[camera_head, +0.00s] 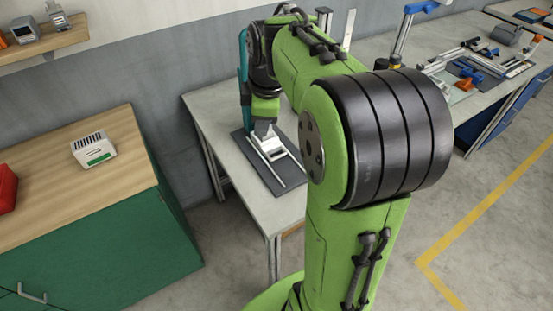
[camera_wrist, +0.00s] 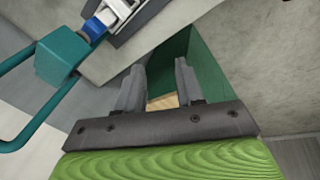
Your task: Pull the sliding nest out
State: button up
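A pale, frame-like piece, seemingly the sliding nest (camera_head: 279,149), sits by a light rail (camera_head: 267,164) on a dark mat (camera_head: 283,187) on the grey table. My gripper (camera_head: 263,130) points down at its far left end in the head view; whether they touch cannot be told. In the wrist view my gripper (camera_wrist: 160,72) has its two fingers apart, with nothing between them. A teal upright (camera_head: 243,80) stands beside the gripper. The wrist view shows a teal block (camera_wrist: 62,58) with a bent bar, a blue part and a white part (camera_wrist: 117,8) at upper left.
A green cabinet (camera_head: 110,245) with a wooden top stands left of the table, across a floor gap. A white box (camera_head: 93,149) and a red item (camera_head: 6,188) lie on it. Another bench (camera_head: 440,100) with tools is at the right. My arm hides much of the table.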

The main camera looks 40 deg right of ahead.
aim_at(278, 158)
jog(key=w+d+f+n+g+b, duration=0.1)
jog(key=w+d+f+n, duration=0.2)
jog(key=d+f, duration=0.3)
jog(key=w+d+f+n+b, duration=0.2)
jog(key=w+d+f+n, duration=0.15)
jog(key=d+f, duration=0.2)
jog(key=shift+m, duration=0.25)
jog(key=x, duration=0.5)
jog(key=b+x, duration=0.1)
jog(key=x, duration=0.4)
jog(key=a+b+x, duration=0.1)
jog(key=x, duration=0.4)
jog(key=shift+f, duration=0.2)
grip_shut()
jog(key=shift+r, duration=0.1)
